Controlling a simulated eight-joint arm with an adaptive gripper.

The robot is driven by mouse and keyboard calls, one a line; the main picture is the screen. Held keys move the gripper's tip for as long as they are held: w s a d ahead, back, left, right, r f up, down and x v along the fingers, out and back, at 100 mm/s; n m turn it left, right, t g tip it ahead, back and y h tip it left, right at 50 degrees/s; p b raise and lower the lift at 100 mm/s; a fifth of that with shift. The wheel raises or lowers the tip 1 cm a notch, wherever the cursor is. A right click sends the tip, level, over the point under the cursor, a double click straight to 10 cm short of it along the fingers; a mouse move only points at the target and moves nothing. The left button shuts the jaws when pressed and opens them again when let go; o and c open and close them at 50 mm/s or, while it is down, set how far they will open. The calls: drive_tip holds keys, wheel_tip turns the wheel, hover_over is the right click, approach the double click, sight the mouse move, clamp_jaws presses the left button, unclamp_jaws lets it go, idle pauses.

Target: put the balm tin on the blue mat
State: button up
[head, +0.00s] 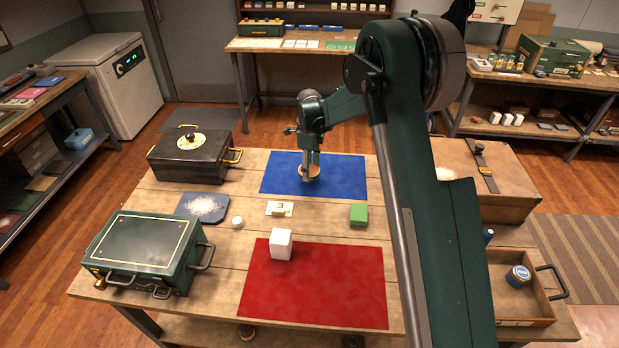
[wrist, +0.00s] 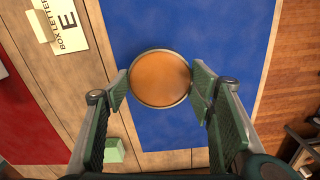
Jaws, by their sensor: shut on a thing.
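The balm tin (wrist: 160,79) is round and shallow, with an orange-brown top and a metal rim. My gripper (wrist: 159,88) is shut on it, with a finger on each side. The blue mat also fills much of the wrist view (wrist: 225,40). I cannot tell whether the tin touches the mat or is just above it.
A letter card (head: 280,209), a green block (head: 358,215) and a small white round thing (head: 237,222) lie in front of the blue mat. A white cube (head: 281,243) stands on the red mat (head: 320,290). A black case (head: 190,160) is left; an open tray (head: 530,306) is right.

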drive_tip(key=shift+f, duration=0.4)
drive_tip(key=shift+f, duration=0.1)
drive_tip(key=shift+f, duration=1.75)
drive_tip(key=shift+f+b, duration=0.15)
drive_tip(key=shift+b, duration=0.15)
drive_tip(key=o, duration=1.1)
drive_tip(key=shift+c, duration=0.2)
wheel_tip(320, 180, up, 12)
drive_tip(key=shift+r+p, duration=0.15)
drive_tip(key=shift+p, duration=0.45)
